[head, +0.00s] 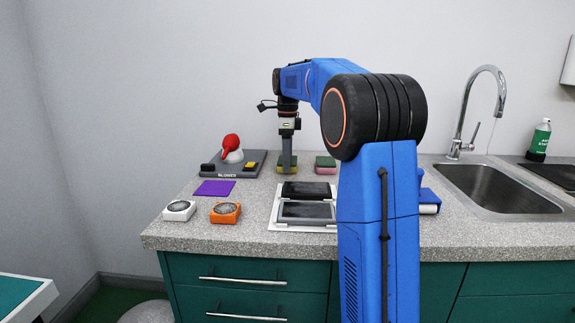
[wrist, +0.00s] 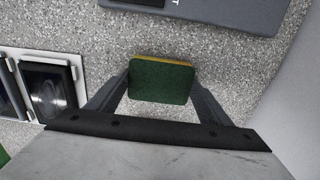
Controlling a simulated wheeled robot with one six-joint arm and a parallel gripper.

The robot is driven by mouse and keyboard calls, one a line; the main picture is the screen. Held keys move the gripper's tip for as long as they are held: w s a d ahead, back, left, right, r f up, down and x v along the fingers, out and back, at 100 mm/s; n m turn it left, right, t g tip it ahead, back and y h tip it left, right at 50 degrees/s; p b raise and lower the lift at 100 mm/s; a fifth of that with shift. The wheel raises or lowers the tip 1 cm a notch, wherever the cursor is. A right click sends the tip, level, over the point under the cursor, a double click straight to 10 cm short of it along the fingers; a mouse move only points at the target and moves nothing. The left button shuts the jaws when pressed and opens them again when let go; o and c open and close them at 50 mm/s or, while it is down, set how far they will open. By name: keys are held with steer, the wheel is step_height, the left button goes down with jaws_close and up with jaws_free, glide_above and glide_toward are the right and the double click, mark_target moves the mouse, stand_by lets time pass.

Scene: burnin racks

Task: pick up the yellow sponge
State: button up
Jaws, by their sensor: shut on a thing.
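The yellow sponge (head: 288,171) has a dark green top face and a yellow lower layer. It is at the back of the counter in the head view, left of a pink and green sponge (head: 325,165). In the wrist view the yellow sponge (wrist: 160,82) shows its green face, with a thin yellow edge along the far side. My gripper (head: 287,164) points straight down and is shut on the yellow sponge. In the wrist view the fingers of my gripper (wrist: 160,88) press on its left and right sides. I cannot tell whether the sponge touches the counter.
A grey board with a red-bulbed blower (head: 231,147) stands to the left, near a purple cloth (head: 214,188). White (head: 179,210) and orange (head: 225,212) round-faced devices sit in front. A white tray with dark panels (head: 303,211) lies nearer me. The sink (head: 500,190) is at right.

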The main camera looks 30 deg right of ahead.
step_height(320, 180, up, 10)
stand_by(0.6)
steer(key=shift+o, duration=0.2)
stand_by(0.5)
